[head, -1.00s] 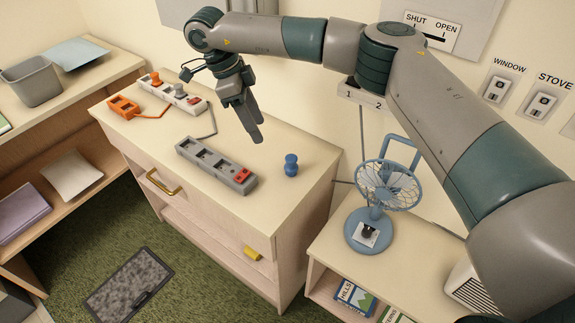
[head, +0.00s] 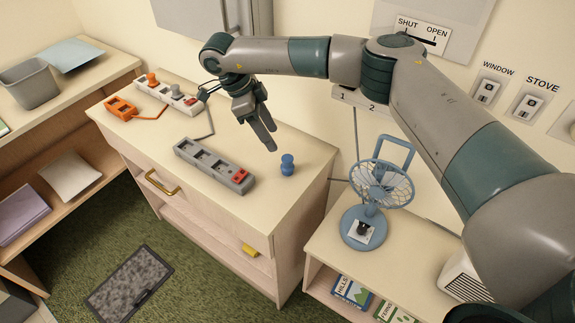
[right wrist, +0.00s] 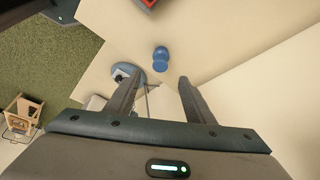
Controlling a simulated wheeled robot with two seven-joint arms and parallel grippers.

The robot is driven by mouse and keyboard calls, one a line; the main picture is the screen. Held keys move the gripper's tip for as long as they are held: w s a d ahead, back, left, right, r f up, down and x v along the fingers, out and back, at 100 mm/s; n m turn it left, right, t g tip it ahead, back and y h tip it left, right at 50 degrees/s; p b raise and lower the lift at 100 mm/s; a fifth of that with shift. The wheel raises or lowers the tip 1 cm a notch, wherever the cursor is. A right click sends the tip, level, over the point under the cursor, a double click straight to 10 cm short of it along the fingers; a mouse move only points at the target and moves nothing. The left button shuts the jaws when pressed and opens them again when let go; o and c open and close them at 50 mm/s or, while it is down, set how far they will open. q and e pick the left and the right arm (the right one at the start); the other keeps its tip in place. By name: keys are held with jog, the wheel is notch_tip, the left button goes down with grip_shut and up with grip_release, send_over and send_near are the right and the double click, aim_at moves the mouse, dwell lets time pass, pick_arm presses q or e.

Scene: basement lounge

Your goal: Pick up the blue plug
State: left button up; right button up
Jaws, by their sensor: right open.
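The blue plug (head: 287,165) stands upright on the cabinet top (head: 262,200), to the right of the grey power strip (head: 214,166). In the right wrist view the blue plug (right wrist: 160,59) lies ahead of the fingertips, roughly centred between them. My right gripper (head: 271,140) is open and empty, pointing down, above and just left of the plug, apart from it. Its two fingers (right wrist: 157,83) show spread in the right wrist view. My left gripper is in neither view.
A white power strip (head: 166,96) and an orange connector (head: 120,107) lie at the cabinet's far left. A blue fan (head: 380,187) stands on the lower shelf unit at right. The cabinet top around the plug is clear.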

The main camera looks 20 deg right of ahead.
jog(key=p, duration=0.2)
send_over(287, 158)
jog(key=a, duration=0.3)
jog(key=f, duration=0.4)
jog(key=shift+w+d+f, duration=0.25)
jog(key=shift+f, duration=0.15)
jog(key=shift+d+f, duration=0.1)
jog(key=shift+f, duration=0.35)
jog(key=shift+s+d+f+p, duration=0.15)
jog(key=shift+d+f+p, duration=0.35)
jog(key=shift+p, duration=0.5)
jog(key=p+x, duration=0.2)
jog(key=shift+d+f, duration=0.25)
jog(key=shift+f, duration=0.1)
jog(key=shift+d+f, duration=0.15)
jog(key=shift+f, duration=0.4)
grip_shut()
